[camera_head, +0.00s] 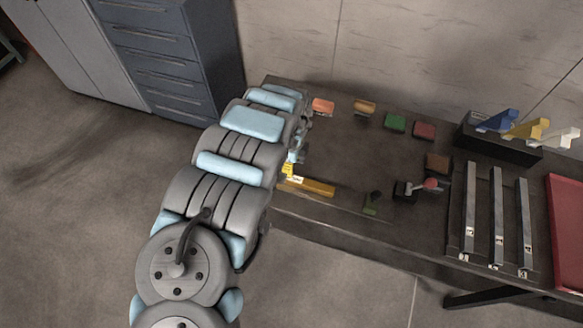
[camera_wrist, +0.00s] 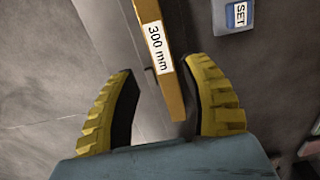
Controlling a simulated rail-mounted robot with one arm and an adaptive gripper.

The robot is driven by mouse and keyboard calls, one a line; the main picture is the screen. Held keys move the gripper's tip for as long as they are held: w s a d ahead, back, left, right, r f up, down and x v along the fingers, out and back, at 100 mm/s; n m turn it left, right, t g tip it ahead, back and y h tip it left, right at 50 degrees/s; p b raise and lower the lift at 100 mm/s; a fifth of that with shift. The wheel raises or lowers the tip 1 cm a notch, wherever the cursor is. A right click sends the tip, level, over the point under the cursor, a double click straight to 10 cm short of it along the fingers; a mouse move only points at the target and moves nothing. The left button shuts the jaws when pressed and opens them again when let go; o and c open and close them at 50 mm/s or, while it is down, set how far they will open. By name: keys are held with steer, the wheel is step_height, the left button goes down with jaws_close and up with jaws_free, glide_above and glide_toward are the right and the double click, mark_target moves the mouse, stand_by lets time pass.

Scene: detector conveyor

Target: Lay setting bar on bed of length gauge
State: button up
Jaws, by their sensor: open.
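A gold bar (camera_head: 312,187) with a white end label lies near the left front edge of the bench. In the wrist view the gold bar (camera_wrist: 171,90) has a "300 mm" label and runs down between my fingers. My gripper (camera_wrist: 170,90) is open, with yellow ribbed fingers on either side of the bar. The right finger is closer to the bar than the left, and a gap shows on the left. In the head view my gripper (camera_head: 289,170) is mostly hidden by my arm. I cannot make out the length gauge's bed for certain.
Three upright-labelled silver bars (camera_head: 497,215) lie at the bench's right, beside a red tray (camera_head: 567,225). Several small coloured blocks (camera_head: 395,123) stand at the back. A "SET" labelled block (camera_wrist: 233,15) shows in the wrist view.

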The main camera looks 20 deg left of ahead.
steer(key=shift+r, duration=1.7)
